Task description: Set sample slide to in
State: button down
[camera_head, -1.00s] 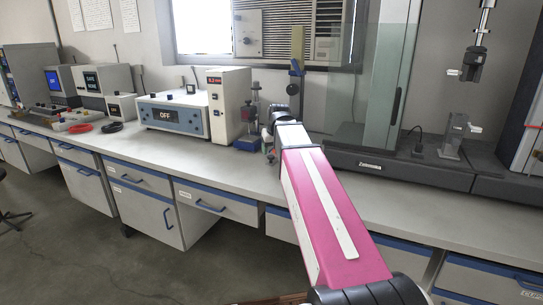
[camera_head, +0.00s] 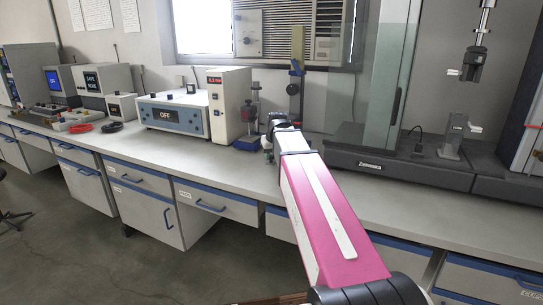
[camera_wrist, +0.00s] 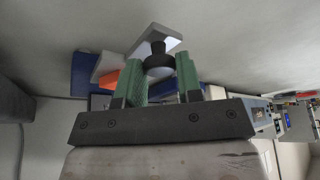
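My gripper (camera_wrist: 161,72) has two green fingers. They stand apart, one on each side of a black knob (camera_wrist: 158,47) with a pale round part below it. The knob sits in front of a light grey plate (camera_wrist: 170,31). I cannot tell whether the fingers press on it. In the head view my wrist hides most of this spot, which is on the bench near a stand with a blue upright (camera_head: 296,78). I cannot make out the sample slide or its position for certain.
A blue base (camera_wrist: 88,72) and an orange part (camera_wrist: 110,79) lie close to the fingers. A small blue-based stand (camera_head: 249,141), a tall white unit (camera_head: 229,105) and a box reading OFF (camera_head: 174,116) stand to the left. A glass-fronted machine (camera_head: 385,168) stands right.

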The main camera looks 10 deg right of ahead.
jog(key=w+d, duration=0.2)
jog(key=w, duration=0.1)
jog(key=w+d, duration=0.2)
jog(key=w, duration=0.1)
jog(key=w+d, duration=0.3)
jog(key=shift+w, duration=0.4)
jog(key=c, duration=0.8)
grip_release()
jog(key=shift+r, duration=0.1)
jog(key=v, duration=1)
jog(key=shift+s+d+r, duration=0.15)
jog(key=shift+s+r, duration=0.1)
